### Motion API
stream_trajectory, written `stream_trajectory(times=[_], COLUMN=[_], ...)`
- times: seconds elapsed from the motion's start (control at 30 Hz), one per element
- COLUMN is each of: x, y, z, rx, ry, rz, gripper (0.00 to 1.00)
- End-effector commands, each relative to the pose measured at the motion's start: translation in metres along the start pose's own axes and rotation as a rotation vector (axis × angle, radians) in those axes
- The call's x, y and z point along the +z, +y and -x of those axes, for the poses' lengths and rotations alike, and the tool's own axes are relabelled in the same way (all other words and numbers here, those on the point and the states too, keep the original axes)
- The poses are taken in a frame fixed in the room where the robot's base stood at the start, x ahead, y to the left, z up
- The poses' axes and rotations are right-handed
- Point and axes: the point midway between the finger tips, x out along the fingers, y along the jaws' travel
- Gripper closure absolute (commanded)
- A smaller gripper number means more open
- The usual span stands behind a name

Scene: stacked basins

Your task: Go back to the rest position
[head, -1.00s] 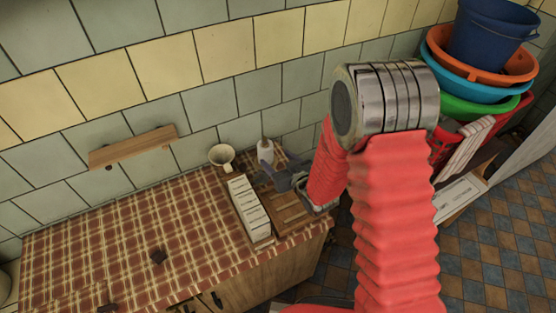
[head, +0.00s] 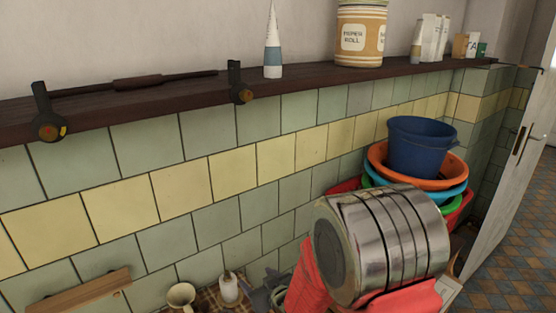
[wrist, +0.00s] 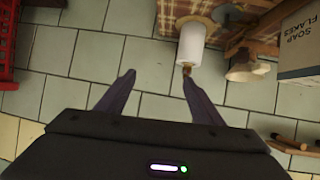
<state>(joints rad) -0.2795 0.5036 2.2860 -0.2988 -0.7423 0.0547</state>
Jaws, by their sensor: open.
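My gripper (wrist: 158,76) is open in the wrist view, its two dark fingers apart with only tiled wall visible between them. A white bottle (wrist: 192,45) with a brownish tip shows beside the right fingertip; I cannot tell whether they touch. The bottle also shows in the head view (head: 229,289), at the bottom. In the head view my red-sleeved arm with its metal joint fills the lower right. Only a grey piece of the gripper end shows there, beside the bottle, and the fingertips are not clear.
A cream mug (head: 181,296) stands left of the bottle. Stacked basins, topped by a blue bucket (head: 420,147), stand behind my arm at right. A dark shelf (head: 310,84) runs along the wall. A soap flakes box (wrist: 299,45) and a red crate (wrist: 8,45) flank the wrist view.

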Motion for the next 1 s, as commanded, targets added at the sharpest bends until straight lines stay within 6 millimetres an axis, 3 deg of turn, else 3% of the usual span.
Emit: stream_trajectory(times=[0.1,0.5,1.0], x=[-0.015,-0.045,-0.06], y=[0.017,0.064,0.096], z=[0.018,0.086,0.191], rx=[0.041,0.161,0.276], ry=[-0.029,-0.147,-0.29], rz=[-0.005,-0.05,-0.143], gripper=[0.39,0.39,0.39])
